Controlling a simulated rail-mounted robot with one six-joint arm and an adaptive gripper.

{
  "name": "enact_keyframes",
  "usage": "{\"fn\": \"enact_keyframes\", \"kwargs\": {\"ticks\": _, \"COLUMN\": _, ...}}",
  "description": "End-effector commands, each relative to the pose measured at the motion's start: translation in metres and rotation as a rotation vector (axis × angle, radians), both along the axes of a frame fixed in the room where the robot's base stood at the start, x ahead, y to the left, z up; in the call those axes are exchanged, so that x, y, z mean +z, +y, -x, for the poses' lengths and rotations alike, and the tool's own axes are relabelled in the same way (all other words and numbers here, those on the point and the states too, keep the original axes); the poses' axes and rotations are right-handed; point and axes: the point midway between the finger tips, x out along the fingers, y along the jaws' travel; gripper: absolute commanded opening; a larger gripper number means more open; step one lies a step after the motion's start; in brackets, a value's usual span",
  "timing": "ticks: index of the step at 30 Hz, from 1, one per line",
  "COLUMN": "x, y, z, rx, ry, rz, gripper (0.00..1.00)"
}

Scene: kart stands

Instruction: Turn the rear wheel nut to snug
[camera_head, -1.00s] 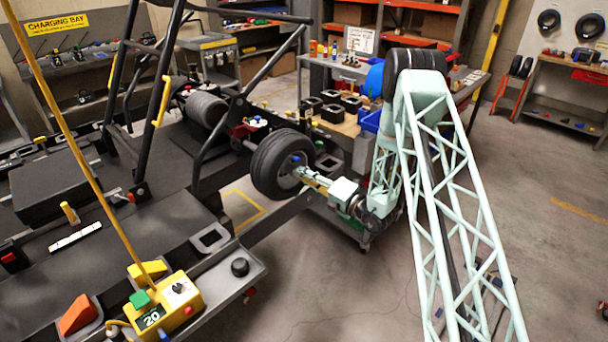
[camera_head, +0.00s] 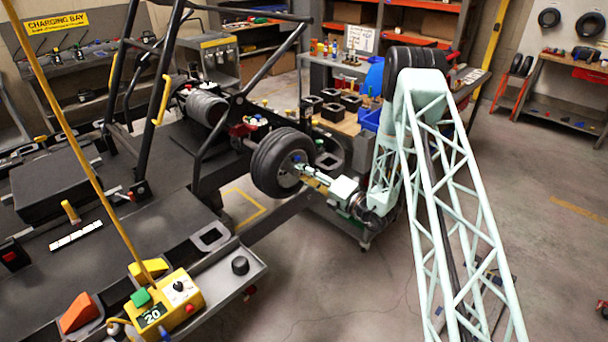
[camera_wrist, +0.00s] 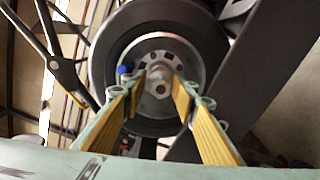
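The rear wheel (camera_head: 279,164) is a black tyre on a grey rim, mounted at the kart's rear, and it fills the upper middle of the wrist view (camera_wrist: 106,60). The grey wheel nut (camera_wrist: 160,73) is at the hub's centre. My gripper (camera_head: 303,166) points at the hub from the right. In the wrist view my gripper (camera_wrist: 159,82) has its two yellow-padded fingers apart, one on each side of the nut. Their tips are close to the nut's sides; I cannot tell whether they touch it. In the head view the nut is too small to make out.
A yellow control box (camera_head: 168,303) with a display reading 20 stands at the lower left. A cart (camera_head: 346,128) with black bins stands behind my arm. Dark frame tubes (camera_head: 212,140) rise left of the wheel. The floor at the lower middle is clear.

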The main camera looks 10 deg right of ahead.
Motion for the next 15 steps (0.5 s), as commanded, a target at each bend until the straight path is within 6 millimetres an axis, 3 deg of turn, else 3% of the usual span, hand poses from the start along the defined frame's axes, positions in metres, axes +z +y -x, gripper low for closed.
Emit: {"fn": "enact_keyframes", "kwargs": {"ticks": 15, "x": -0.003, "y": -0.0006, "z": -0.0001, "rx": -0.002, "ry": -0.023, "rz": 0.042, "gripper": 0.31}}
